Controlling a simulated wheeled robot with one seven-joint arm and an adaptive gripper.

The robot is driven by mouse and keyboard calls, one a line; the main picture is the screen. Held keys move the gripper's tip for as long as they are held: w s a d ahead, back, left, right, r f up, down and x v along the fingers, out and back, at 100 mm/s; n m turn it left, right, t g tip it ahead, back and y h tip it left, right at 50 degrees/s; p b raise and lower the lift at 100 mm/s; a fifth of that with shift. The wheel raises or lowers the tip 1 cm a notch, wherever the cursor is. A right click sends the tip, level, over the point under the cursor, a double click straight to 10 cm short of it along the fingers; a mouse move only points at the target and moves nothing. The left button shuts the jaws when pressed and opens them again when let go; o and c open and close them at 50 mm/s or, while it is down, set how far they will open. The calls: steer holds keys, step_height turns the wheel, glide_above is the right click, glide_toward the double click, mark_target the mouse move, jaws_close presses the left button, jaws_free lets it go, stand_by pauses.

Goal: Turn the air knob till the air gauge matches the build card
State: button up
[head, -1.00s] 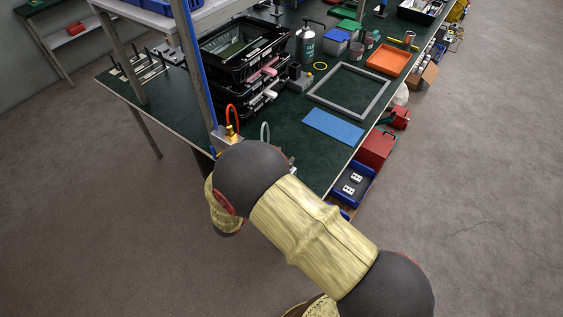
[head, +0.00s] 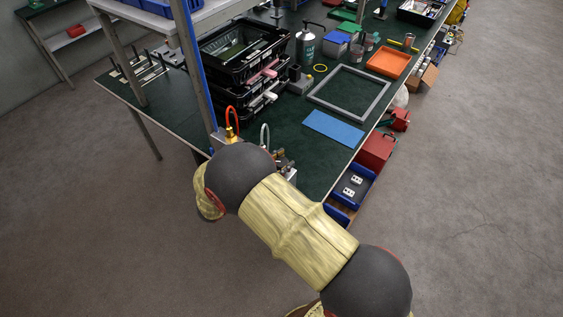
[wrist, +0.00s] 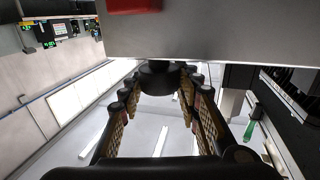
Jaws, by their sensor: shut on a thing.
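In the wrist view a black round knob (wrist: 158,72) sits below the edge of a grey housing. The fingers of my gripper (wrist: 160,84) stand on both sides of the knob and are shut on it. In the head view my arm covers the gripper and the knob. I cannot make out the air gauge's face or the build card in either view.
An orange hose (head: 231,118) and metal fittings (head: 283,162) stand at the bench's near edge beside my arm. Black crates (head: 243,60), a grey frame (head: 349,91) and a blue mat (head: 333,128) lie on the green bench. The floor at right is clear.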

steer(key=o, duration=1.2)
steer(key=shift+c, duration=0.2)
steer(key=v, duration=1.2)
